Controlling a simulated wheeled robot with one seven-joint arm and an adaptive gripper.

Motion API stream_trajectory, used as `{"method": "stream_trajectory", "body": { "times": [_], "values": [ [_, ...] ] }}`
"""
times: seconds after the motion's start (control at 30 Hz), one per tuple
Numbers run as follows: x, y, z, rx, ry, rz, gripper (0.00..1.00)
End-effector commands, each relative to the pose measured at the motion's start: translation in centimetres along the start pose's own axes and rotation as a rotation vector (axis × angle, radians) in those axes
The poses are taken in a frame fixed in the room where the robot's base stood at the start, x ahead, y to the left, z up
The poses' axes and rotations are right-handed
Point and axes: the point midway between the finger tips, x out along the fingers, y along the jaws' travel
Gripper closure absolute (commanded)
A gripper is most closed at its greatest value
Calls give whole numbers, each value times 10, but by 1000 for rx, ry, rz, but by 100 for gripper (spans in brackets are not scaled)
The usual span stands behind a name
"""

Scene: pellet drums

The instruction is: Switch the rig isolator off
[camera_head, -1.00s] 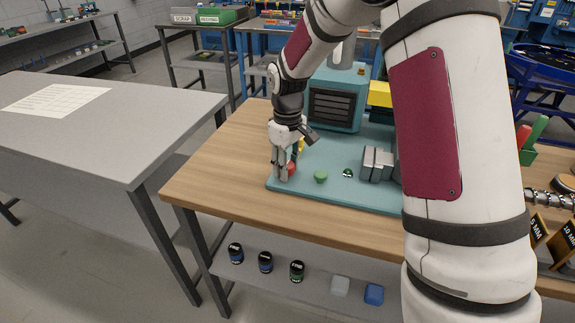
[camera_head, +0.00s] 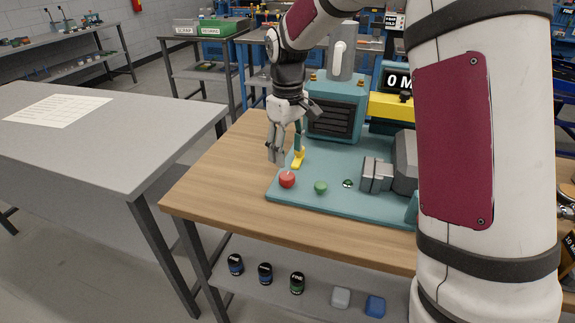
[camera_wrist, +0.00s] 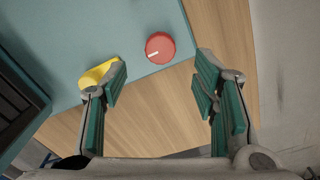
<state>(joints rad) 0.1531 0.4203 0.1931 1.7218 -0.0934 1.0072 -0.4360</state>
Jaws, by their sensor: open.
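A round red knob (camera_head: 287,179) sits at the front left corner of the teal rig base (camera_head: 330,203). The red knob also shows in the wrist view (camera_wrist: 160,47), with a short white mark on its face pointing to the lower left. My gripper (camera_head: 285,153) is open and empty, behind and above the red knob. In the wrist view my gripper (camera_wrist: 161,80) has its fingers spread, and the knob lies beyond the fingertips, between their lines. A yellow piece (camera_head: 298,160) stands behind the knob; the left finger partly covers it in the wrist view (camera_wrist: 98,75).
A green button (camera_head: 320,187) and a small dark green item (camera_head: 347,183) lie right of the knob. A grey metal block (camera_head: 377,174) and a teal housing (camera_head: 337,117) stand nearby. The wooden bench edge (camera_head: 215,201) is bare at the left.

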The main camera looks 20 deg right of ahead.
Motion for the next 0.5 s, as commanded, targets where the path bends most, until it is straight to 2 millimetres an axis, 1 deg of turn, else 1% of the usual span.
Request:
{"method": "stream_trajectory", "body": {
  "times": [0.03,0.1,0.2,0.3,0.5],
  "values": [
    [-9,0,0,0,1,1,46],
    [-18,0,0,0,1,0,46],
    [-27,0,0,-1,1,0,46],
    [-31,0,0,-1,0,-1,46],
    [-32,0,0,-1,-1,-1,46]
  ]
}}
